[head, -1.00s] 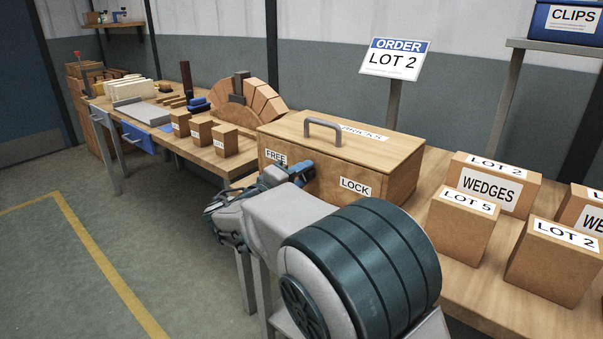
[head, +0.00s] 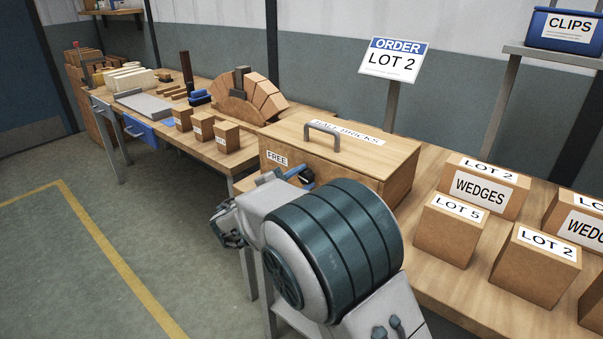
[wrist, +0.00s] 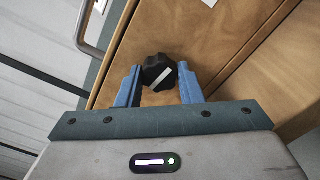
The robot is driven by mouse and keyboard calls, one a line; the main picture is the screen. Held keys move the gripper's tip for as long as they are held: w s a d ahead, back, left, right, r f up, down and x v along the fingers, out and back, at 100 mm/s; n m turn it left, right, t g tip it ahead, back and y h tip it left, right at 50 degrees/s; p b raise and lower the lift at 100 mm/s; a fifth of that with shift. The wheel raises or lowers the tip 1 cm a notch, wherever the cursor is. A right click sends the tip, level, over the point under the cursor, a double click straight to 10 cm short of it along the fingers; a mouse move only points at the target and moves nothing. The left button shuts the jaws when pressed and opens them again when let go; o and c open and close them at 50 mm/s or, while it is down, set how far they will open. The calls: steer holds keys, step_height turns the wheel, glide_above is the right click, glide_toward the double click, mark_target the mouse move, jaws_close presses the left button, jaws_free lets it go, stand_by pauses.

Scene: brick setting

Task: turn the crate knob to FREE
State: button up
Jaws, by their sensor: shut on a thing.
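The wooden crate (head: 345,150) stands on the bench with a grey handle (head: 322,130) on its lid. Its FREE label (head: 277,158) shows on the front at left; my arm hides the rest of the front. In the wrist view the black knob (wrist: 158,72) has a white pointer line, slanted in the picture. My gripper (wrist: 160,80) has one blue finger on each side of the knob and is shut on it.
Boxes marked LOT 5 (head: 452,232) and LOT 2 (head: 535,262) stand right of the crate. Small wooden blocks (head: 203,131) and a brick arch (head: 250,98) are on the left bench. An order sign (head: 394,58) stands behind the crate. The floor at left is clear.

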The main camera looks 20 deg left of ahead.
steer(key=shift+f+n+p, duration=0.1)
steer(key=shift+n+p, duration=0.25)
steer(key=shift+n, duration=0.35)
steer(key=o, duration=1)
steer(key=shift+c, duration=0.2)
steer(key=shift+s, duration=0.1)
steer(key=v, duration=1.3)
steer(key=shift+s+a, duration=0.15)
steer(key=shift+s, duration=0.2)
